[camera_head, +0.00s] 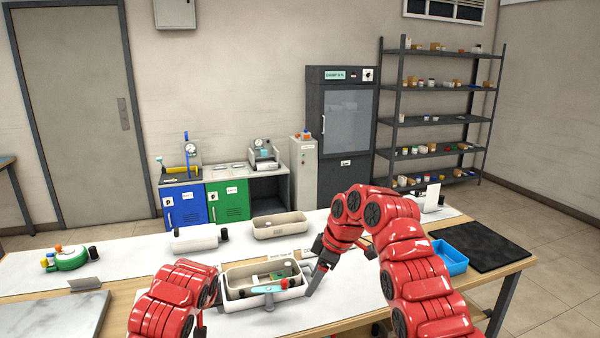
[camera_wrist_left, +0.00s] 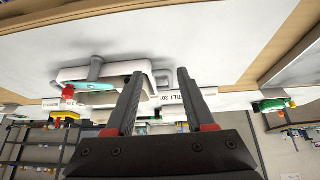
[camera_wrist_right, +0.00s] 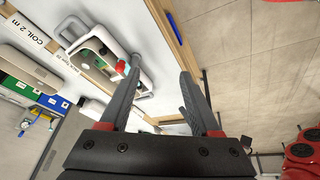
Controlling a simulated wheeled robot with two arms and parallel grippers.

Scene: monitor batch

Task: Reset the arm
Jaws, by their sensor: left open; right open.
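My right arm (camera_head: 415,265) arches over the table in the head view, and its dark gripper (camera_head: 317,272) points down at the right end of a white tray (camera_head: 235,304). In the right wrist view the right gripper (camera_wrist_right: 161,68) has its fingers apart with nothing between them; the left finger overlaps the tray in the picture, and I cannot tell whether they touch. My left arm (camera_head: 175,298) is low at the front, left of the tray, its gripper mostly hidden there. In the left wrist view the left gripper (camera_wrist_left: 160,73) is open and empty.
A teal-handled tool (camera_head: 263,289) with a red part lies across the tray's front. A beige bin (camera_head: 280,226) stands behind. A blue bin (camera_head: 449,262) and black mat (camera_head: 482,246) are right; a green round object (camera_head: 69,259) and grey slab (camera_head: 50,318) are left.

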